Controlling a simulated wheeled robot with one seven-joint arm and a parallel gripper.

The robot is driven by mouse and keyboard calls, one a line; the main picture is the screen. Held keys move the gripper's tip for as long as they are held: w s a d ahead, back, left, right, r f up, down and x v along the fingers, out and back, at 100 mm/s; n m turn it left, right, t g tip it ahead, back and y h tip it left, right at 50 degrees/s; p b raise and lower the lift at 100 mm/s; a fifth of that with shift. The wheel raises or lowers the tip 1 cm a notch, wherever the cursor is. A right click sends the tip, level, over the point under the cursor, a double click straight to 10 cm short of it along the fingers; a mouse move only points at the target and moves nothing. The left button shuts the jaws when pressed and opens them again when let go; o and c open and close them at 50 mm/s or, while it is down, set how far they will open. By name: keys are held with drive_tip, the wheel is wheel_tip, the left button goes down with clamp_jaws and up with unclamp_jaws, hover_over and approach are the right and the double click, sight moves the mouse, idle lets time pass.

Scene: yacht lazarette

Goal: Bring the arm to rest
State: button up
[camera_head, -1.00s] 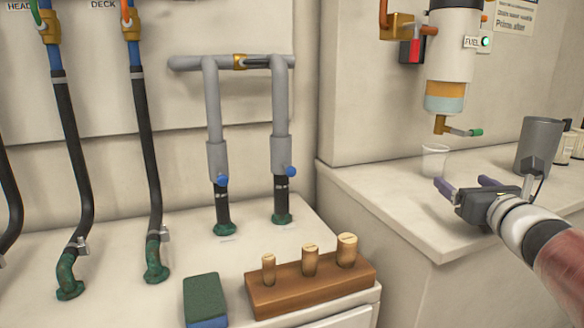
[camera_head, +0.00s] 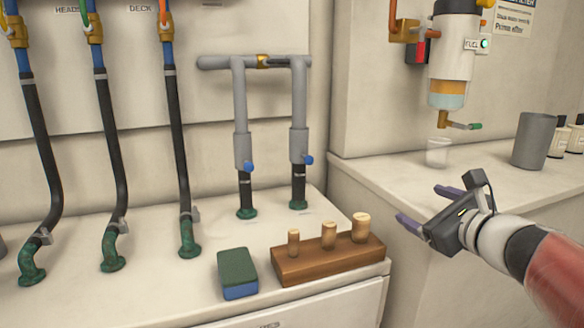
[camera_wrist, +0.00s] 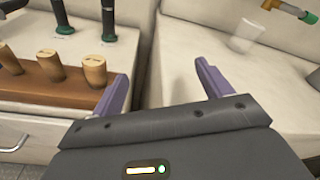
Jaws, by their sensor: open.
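My gripper (camera_head: 424,208) is at the right of the head view, in front of the right counter's edge. Its two purple fingers are apart, with nothing between them. The wrist view shows the same open fingers (camera_wrist: 160,95) pointing over the gap between the two counters. My arm reaches in from the lower right.
A clear cup (camera_head: 438,153) stands on the right counter below the fuel filter (camera_head: 455,60); it also shows in the wrist view (camera_wrist: 244,36). The left counter holds a wooden block (camera_head: 300,268) with plugs, a sponge (camera_head: 237,272) and hoses (camera_head: 110,150).

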drive_tip(key=s+a+f+n+g+y, duration=0.1)
drive_tip(key=s+a+f+n+g, duration=0.6)
drive_tip(key=s+a+f+n, duration=0.6)
drive_tip(key=s+d+f+n+g+h, duration=0.3)
drive_tip(key=s+n, duration=0.4)
drive_tip(key=n, duration=0.7)
drive_tip(key=shift+s+d+f+h, duration=0.4)
drive_tip(key=shift+f+h, duration=0.2)
drive_tip(key=shift+h, duration=0.6)
